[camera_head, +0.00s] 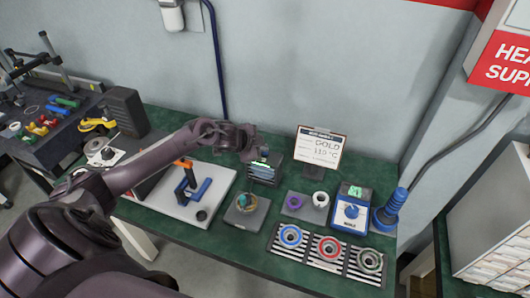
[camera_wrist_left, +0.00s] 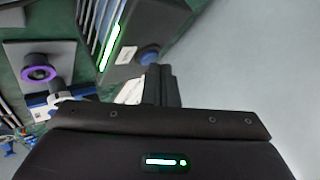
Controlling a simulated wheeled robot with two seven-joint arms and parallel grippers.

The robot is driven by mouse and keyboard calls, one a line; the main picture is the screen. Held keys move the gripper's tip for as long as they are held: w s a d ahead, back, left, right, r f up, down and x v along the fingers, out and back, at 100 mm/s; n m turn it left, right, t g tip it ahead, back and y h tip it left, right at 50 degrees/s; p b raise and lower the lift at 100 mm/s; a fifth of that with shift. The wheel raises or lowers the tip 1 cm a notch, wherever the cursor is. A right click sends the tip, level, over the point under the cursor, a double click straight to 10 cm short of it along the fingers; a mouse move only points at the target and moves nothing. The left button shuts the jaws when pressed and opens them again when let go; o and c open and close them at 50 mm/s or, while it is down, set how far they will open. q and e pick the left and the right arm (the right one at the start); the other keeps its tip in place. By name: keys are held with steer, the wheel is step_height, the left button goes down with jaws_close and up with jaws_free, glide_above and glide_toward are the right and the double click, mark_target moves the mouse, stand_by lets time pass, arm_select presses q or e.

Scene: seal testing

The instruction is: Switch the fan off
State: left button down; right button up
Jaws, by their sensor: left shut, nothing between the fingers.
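A dark box with slats across its front (camera_head: 264,176), which looks like the fan, stands on the green bench below the end of my left arm. In the wrist view the slatted box (camera_wrist_left: 108,30) shows a lit green strip and a round blue knob (camera_wrist_left: 149,56) on its dark top. My left gripper (camera_head: 262,158) is shut and empty, just above the box. In the wrist view its fingers (camera_wrist_left: 164,72) are together close beside the blue knob; I cannot tell whether they touch it. My right gripper is out of view.
A blue device with a dial (camera_head: 351,211) and a blue handled tool (camera_head: 391,212) are farther right. A white board with orange and blue parts (camera_head: 212,178) lies left. The wall is close behind.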

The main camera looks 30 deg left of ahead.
arm_select(q)
steer(key=shift+f, duration=0.25)
steer(key=shift+r+p, duration=0.5)
steer(key=shift+p, duration=0.05)
step_height(320, 180, up, 6)
steer(key=p, duration=0.5)
steer(key=shift+p, duration=0.3)
steer(key=shift+s+f, duration=0.1)
steer(key=shift+f, duration=0.05)
